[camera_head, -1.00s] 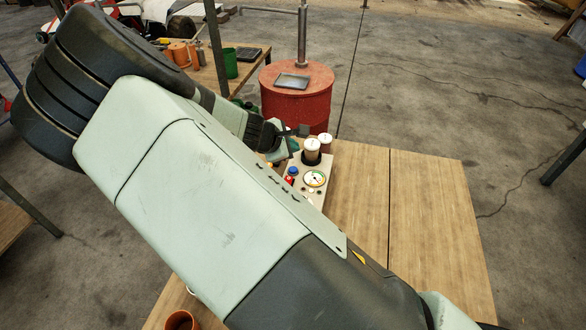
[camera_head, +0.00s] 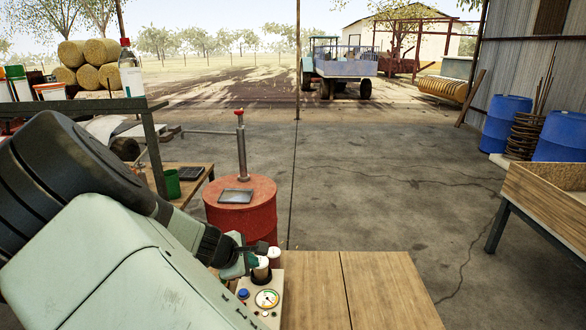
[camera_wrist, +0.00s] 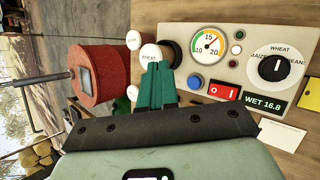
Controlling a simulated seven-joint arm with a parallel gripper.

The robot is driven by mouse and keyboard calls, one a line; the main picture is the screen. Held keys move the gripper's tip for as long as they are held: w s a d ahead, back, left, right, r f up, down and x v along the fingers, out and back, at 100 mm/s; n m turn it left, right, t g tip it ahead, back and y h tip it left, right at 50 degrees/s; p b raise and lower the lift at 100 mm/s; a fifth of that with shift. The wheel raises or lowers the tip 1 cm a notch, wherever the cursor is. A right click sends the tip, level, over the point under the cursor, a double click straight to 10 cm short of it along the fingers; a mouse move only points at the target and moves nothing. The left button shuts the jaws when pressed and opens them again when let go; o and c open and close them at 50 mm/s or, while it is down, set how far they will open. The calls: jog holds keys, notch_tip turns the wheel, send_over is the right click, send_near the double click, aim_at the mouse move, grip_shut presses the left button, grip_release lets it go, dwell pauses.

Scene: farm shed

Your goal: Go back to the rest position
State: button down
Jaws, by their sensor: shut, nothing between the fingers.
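My gripper (camera_head: 243,262) hangs over the left side of the moisture tester (camera_head: 270,318) on the wooden table. In the wrist view its teal fingers (camera_wrist: 157,68) are together and empty. Their tips overlap the lower edge of a white cap marked WHEAT (camera_wrist: 150,52); I cannot tell whether they touch it. The tester's panel (camera_wrist: 240,58) has a gauge, a blue button (camera_wrist: 194,82), a red switch (camera_wrist: 223,91) and a dial (camera_wrist: 274,68) lettered WHEAT, MAIZE and BEANS. Its display (camera_wrist: 264,102) reads WET 16.8.
A second white-capped cylinder (camera_wrist: 133,40) stands beside the WHEAT one. A red drum (camera_head: 240,212) with a metal post stands behind the table. The table top (camera_head: 375,290) right of the tester is clear. A wooden bin (camera_head: 545,205) stands far right.

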jog(key=s+d+r+m+g+y, duration=0.2)
jog(key=s+d+r+m, duration=0.35)
jog(key=d+r, duration=0.4)
jog(key=s+d+r+m+g+y, duration=0.1)
jog(key=s+d+r+m, duration=0.4)
jog(key=d+r+m, duration=0.4)
jog(key=s+d+r+m, duration=0.2)
jog(key=s+r, duration=0.3)
jog(key=s, duration=0.4)
jog(key=s+d+r+m+t+y, duration=0.1)
jog(key=s+d+r+m, duration=0.2)
jog(key=s, duration=0.7)
notch_tip(320, 180, up, 2)
jog(key=shift+r, duration=0.15)
